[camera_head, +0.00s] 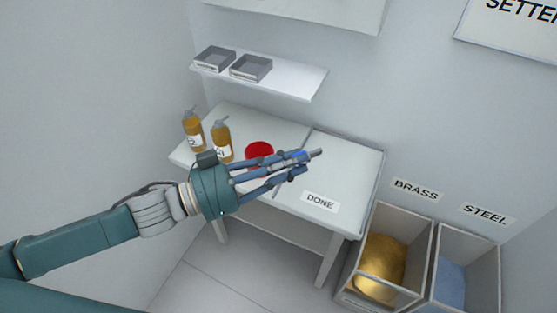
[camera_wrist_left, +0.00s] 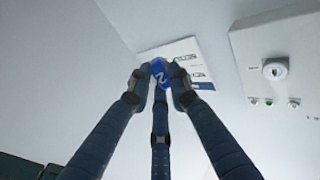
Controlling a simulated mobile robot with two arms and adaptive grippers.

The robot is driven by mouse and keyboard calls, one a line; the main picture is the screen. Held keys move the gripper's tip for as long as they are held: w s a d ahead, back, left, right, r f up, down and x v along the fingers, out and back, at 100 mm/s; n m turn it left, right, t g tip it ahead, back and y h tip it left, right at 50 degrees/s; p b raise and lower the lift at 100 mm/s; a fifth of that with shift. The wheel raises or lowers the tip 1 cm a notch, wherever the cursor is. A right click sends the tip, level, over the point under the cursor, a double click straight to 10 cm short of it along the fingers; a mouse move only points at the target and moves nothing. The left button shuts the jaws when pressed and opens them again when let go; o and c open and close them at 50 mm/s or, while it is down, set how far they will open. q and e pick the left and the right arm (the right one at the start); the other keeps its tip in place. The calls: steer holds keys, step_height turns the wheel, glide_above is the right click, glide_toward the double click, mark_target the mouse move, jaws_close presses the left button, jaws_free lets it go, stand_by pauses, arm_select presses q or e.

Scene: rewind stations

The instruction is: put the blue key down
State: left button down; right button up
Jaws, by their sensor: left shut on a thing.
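My left gripper (camera_head: 298,165) reaches in from the left in the head view, above the white table (camera_head: 345,160). My right gripper is not in view.
A red disc (camera_head: 259,150) and two amber bottles (camera_head: 193,133) (camera_head: 221,142) are on the table's left part. A "DONE" label (camera_head: 320,201) marks the front edge. A shelf (camera_head: 300,82) with two grey trays hangs behind. Brass (camera_head: 383,262) and steel (camera_head: 452,283) bins stand at right.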

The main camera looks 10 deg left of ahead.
arm_select(q)
steer(key=shift+d+m+g, duration=0.4)
steer(key=shift+g, duration=0.2)
steer(key=shift+h, duration=0.3)
steer(key=shift+r+g, duration=0.1)
steer(key=shift+g, duration=0.2)
steer(key=shift+s+a+m+g+h, duration=0.15)
steer(key=shift+a+m+g+h, duration=0.25)
steer(key=shift+m+g, duration=0.5)
steer(key=shift+s+a+m+g+h, duration=0.2)
steer(key=shift+a+m+g, duration=0.4)
steer(key=shift+g, duration=0.65)
steer(key=shift+s+a+m+g+h, duration=0.15)
steer(key=shift+a+m+g+h, duration=0.25)
steer(key=shift+m+g, duration=0.55)
